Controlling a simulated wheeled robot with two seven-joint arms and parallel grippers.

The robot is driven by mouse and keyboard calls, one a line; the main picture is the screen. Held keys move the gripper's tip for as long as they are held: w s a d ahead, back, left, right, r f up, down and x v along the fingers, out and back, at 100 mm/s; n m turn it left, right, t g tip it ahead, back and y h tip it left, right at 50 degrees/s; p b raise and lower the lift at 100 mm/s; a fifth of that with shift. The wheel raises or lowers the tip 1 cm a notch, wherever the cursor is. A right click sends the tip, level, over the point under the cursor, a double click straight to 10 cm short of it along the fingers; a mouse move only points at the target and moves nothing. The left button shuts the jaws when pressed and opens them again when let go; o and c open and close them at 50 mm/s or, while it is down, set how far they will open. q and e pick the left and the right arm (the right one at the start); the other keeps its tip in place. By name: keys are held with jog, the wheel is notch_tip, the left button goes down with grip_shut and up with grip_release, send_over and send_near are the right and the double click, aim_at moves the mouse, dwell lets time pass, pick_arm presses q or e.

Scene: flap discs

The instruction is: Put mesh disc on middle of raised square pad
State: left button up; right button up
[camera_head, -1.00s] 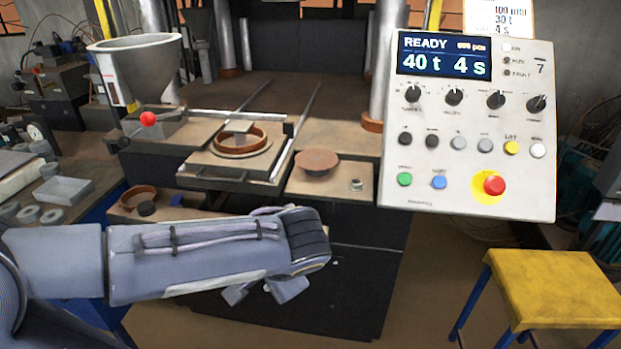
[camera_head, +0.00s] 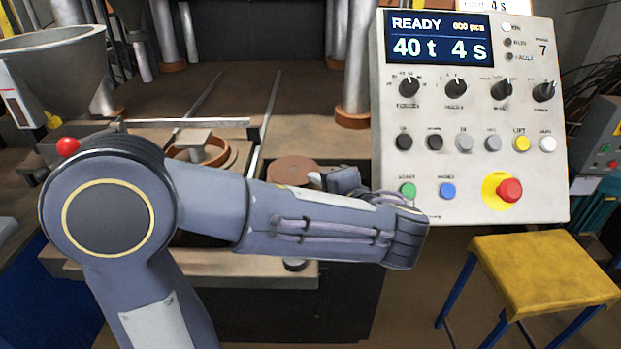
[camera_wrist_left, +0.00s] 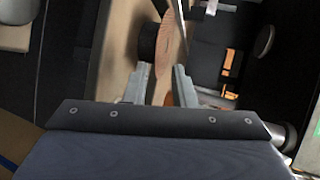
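A reddish-brown disc (camera_head: 293,170), which I take for the mesh disc, lies flat to the right of the press slide, partly behind my left forearm. In the left wrist view the disc (camera_wrist_left: 165,45) shows nearly edge-on, beside a short black support (camera_wrist_left: 148,40). My left gripper (camera_head: 335,180) is at the disc's right side, mostly hidden by my wrist. In the wrist view its two fingers (camera_wrist_left: 160,82) are apart, with the disc's rim between them; contact cannot be seen. My right gripper is not in view.
The control panel (camera_head: 475,120) stands close to the right of my left wrist. A hopper (camera_head: 55,65) and a red ball knob (camera_head: 68,146) are at the left. A yellow stool (camera_head: 545,270) is at lower right. Press columns (camera_head: 357,60) stand behind.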

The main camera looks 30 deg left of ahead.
aim_at(302, 180)
pick_arm(q)
jog(key=shift+w+a+f, duration=0.15)
jog(key=shift+w+a, duration=0.05)
jog(key=shift+a, duration=0.25)
jog(key=shift+b+x, duration=0.4)
jog(key=shift+x, duration=1.3)
jog(key=shift+c, duration=0.2)
jog(key=shift+c, duration=1.3)
grip_shut()
